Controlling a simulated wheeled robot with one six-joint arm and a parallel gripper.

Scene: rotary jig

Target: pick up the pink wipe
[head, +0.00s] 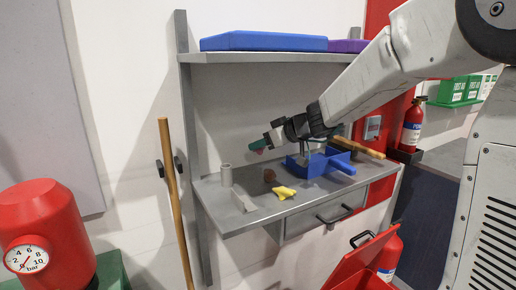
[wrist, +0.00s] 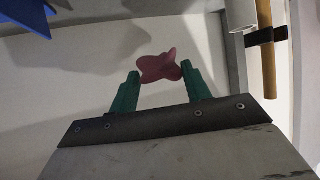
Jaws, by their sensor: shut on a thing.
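The pink wipe (wrist: 160,66) is a small crumpled cloth, held between the two green fingertips of my gripper (wrist: 160,83) in the wrist view. In the head view my gripper (head: 259,146) is raised above the grey shelf's back left part, with a small bit of the pink wipe (head: 258,151) showing at its tips. My gripper is shut on the wipe, clear of the shelf surface. Most of the wipe is hidden by the fingers in the head view.
The grey work shelf (head: 240,222) holds a grey cylinder (head: 226,175), a brown lump (head: 270,176), a yellow piece (head: 284,192) and a blue tray (head: 318,166). An upper shelf (head: 270,58) lies above. A wooden pole (head: 176,210) stands at the left.

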